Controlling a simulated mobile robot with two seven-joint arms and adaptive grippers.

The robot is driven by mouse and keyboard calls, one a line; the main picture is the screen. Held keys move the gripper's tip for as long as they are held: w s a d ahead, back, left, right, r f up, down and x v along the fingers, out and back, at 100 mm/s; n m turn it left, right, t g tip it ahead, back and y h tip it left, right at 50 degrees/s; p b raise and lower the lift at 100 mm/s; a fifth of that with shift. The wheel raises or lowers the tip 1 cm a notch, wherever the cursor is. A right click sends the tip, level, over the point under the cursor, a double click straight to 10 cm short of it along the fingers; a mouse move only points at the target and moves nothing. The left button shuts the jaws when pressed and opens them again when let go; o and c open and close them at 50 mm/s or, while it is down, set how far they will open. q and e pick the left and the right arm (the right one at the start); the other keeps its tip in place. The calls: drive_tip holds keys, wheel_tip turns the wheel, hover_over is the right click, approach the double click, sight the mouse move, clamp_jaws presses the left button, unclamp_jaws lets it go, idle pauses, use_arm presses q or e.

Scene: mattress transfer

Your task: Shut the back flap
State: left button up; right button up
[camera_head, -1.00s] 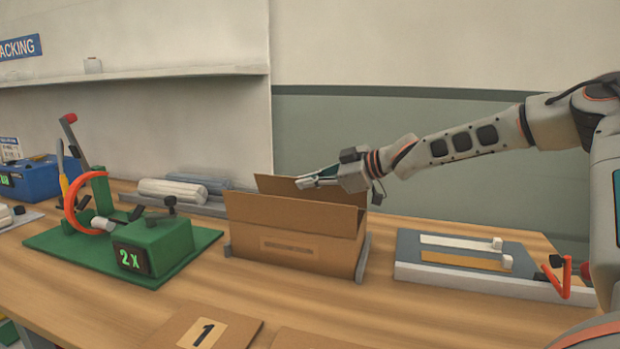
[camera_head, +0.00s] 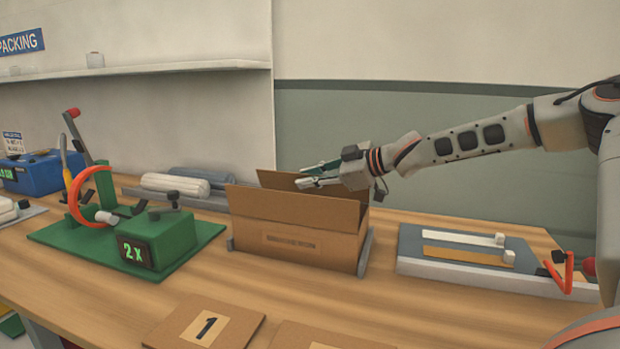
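An open brown cardboard box (camera_head: 295,245) stands in the middle of the table. Its front flap (camera_head: 290,208) stands up and hides the inside. Its back flap (camera_head: 272,178) also stands up at the far side, partly hidden by the front flap and my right gripper. My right gripper (camera_head: 303,176) reaches in from the right over the box, by the back flap. Its two fingers look apart with nothing between them. Whether a finger touches the flap I cannot tell. My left gripper is out of view.
A green fixture (camera_head: 160,240) with an orange ring stands left of the box. A grey tray (camera_head: 420,265) with two strips lies to the right. White rolls (camera_head: 175,185) lie behind left.

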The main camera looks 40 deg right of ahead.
drive_tip(key=v, duration=1.2)
idle(0.3)
